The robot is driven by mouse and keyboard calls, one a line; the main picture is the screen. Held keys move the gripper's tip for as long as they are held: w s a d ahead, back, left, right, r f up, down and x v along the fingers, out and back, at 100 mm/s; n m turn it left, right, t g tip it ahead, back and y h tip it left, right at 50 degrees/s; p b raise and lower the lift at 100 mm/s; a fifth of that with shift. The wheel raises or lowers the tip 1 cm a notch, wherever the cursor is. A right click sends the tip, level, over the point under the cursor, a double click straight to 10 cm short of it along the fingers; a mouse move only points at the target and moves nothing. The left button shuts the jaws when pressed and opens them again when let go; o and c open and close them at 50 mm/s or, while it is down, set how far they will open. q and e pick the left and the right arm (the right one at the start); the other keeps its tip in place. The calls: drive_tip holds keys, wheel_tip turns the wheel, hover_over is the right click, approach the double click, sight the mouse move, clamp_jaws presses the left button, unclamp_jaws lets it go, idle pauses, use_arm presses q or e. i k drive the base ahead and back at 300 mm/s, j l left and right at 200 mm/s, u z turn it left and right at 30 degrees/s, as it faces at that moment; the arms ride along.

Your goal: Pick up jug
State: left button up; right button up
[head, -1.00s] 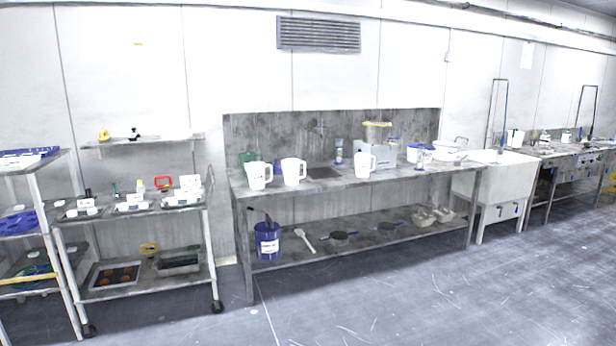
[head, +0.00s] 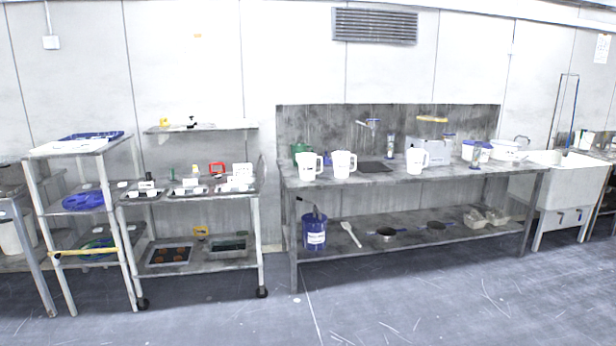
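Three white jugs with handles stand upright on the steel bench (head: 460,178). The left jug (head: 308,167) and the middle jug (head: 342,164) stand close together near the bench's left end. The right jug (head: 415,161) stands apart from them, near the middle of the bench. The bench is some way off across the floor. Neither of my grippers shows in the head view.
A trolley (head: 257,225) with trays and a shelf rack (head: 98,148) stand left of the bench. A white sink (head: 566,180) stands at its right. A blue bucket (head: 314,232) is on the lower shelf. The floor (head: 400,300) in front is clear.

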sight(307, 160)
drive_tip(key=i, duration=1.45)
drive_tip(key=i+l, duration=0.1)
drive_tip(key=i, duration=1.3)
drive_tip(key=j+u, duration=0.05)
drive_tip(key=j, duration=0.05)
